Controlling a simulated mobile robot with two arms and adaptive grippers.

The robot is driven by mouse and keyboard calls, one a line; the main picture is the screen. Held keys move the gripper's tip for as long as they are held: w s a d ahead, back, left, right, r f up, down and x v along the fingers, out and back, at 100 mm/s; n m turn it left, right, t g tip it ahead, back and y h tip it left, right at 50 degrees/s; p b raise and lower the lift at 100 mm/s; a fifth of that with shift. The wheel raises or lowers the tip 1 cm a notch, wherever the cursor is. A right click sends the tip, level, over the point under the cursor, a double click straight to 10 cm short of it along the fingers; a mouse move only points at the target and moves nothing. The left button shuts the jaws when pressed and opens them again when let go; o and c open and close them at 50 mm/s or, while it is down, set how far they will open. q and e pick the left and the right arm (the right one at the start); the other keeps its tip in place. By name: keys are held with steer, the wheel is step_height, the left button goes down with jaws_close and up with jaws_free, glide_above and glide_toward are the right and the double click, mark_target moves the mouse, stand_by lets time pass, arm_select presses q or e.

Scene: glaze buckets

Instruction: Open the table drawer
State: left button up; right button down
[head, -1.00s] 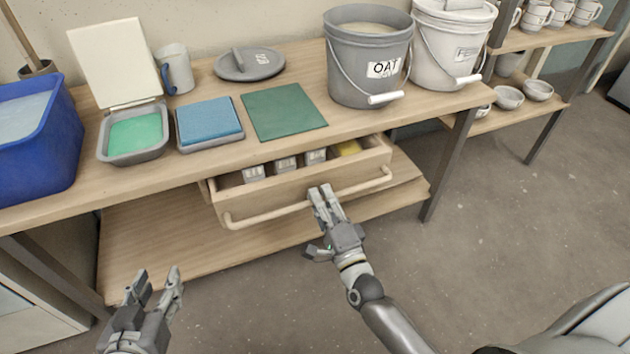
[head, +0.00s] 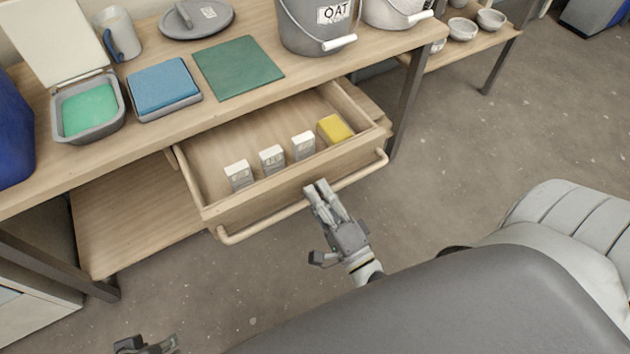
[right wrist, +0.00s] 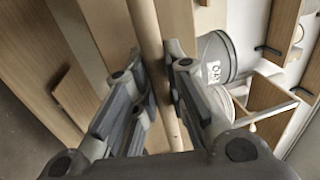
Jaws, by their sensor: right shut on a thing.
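The wooden table drawer (head: 265,192) is pulled well out from under the table top in the head view. Its long bar handle (head: 285,212) runs along its front. My right gripper (head: 319,189) is at the middle of the handle, shut on it. In the right wrist view the handle (right wrist: 150,50) passes between the two fingers (right wrist: 158,85). Inside the drawer are several small white labelled boxes, one of them at the left (head: 239,174), and a yellow block (head: 335,128). My left gripper (head: 146,345) shows only in part at the bottom edge, so its jaws are unclear.
On the table (head: 150,150) stand a green-filled tray (head: 90,108), a blue pad (head: 164,86), a green mat (head: 238,68), a grey lid (head: 196,18) and an OAT bucket (head: 315,25). A table leg (head: 408,105) stands right of the drawer. The floor in front is clear.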

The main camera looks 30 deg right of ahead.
steer(key=c, duration=1.5)
jaws_free()
steer(key=shift+o, duration=0.2)
steer(key=s+f, duration=0.2)
steer(key=s, duration=1)
steer(key=shift+d+f, duration=0.2)
steer(key=shift+w, duration=0.1)
